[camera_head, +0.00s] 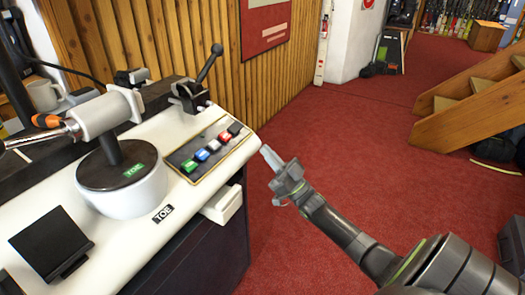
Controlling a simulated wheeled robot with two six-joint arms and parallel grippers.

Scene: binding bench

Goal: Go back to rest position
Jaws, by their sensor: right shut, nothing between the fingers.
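My right arm reaches in from the lower right. Its right gripper (268,155) is shut and empty, held over the red carpet just off the right edge of the binding bench (130,228). It points up and left towards the bench's button panel and is apart from it. My left gripper is not in view.
The bench carries a button panel (205,150) with coloured buttons, a clamp lever (208,64), a round toe unit (122,180), a black plate (50,243) and an orange-handled tool (47,121). Wooden stairs (480,95) stand at right. Red carpet (360,130) between is clear.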

